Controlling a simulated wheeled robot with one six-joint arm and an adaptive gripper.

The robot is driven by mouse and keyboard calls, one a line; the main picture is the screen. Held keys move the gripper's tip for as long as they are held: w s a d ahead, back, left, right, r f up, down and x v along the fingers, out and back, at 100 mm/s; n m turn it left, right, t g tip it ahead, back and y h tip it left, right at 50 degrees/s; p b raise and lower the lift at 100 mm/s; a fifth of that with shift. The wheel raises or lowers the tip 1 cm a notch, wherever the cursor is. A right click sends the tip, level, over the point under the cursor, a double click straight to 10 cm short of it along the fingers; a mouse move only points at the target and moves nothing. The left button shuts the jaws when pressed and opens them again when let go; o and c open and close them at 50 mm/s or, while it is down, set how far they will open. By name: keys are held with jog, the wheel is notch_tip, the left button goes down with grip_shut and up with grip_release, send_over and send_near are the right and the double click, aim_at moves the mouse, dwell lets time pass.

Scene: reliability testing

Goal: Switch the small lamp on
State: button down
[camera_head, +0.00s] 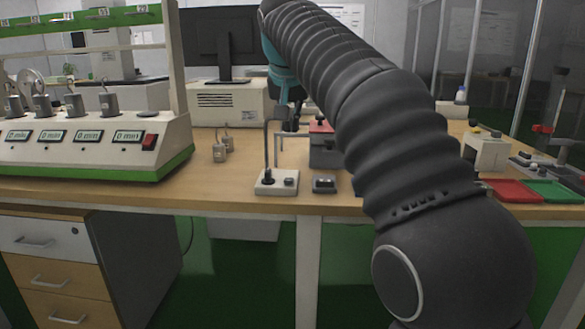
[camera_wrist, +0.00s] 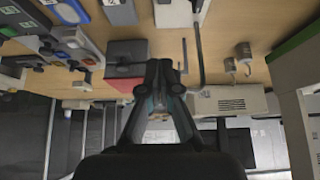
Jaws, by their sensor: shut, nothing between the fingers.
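What looks like the small lamp stands at the front edge of the bench: a white base (camera_head: 284,188) with a button-like part and a thin dark post (camera_head: 266,150) bent over at the top. I cannot tell whether it is lit. In the wrist view, which is upside down, the base (camera_wrist: 172,14) and post (camera_wrist: 197,52) show at the top. My gripper (camera_wrist: 162,66) is shut and empty, in the air beyond the lamp base, apart from its switch. In the head view my gripper (camera_head: 291,122) shows small, partly hidden behind the lamp post and my arm.
A grey box with a red top (camera_head: 322,150) stands right of the lamp, and a small grey switch box (camera_head: 324,184) beside its base. Metal weights (camera_head: 220,152) stand left. A tester with displays (camera_head: 75,150) fills the left. Red (camera_head: 512,190) and green (camera_head: 552,191) trays lie right.

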jog(key=b, duration=0.3)
send_over(293, 178)
notch_tip(293, 178, down, 8)
jog(key=shift+f, duration=0.15)
notch_tip(293, 178, down, 2)
jog(key=shift+s+f+b, duration=0.1)
jog(key=shift+f+b, duration=0.1)
jog(key=shift+b, duration=0.25)
jog(key=shift+s+f+b, duration=0.15)
jog(key=shift+f+b, duration=0.15)
jog(key=shift+f, duration=0.55)
jog(key=shift+r+p, duration=0.2)
jog(key=shift+p, duration=0.9)
jog(key=shift+f+g, duration=0.4)
jog(key=shift+s+r, duration=0.15)
jog(key=shift+s, duration=0.6)
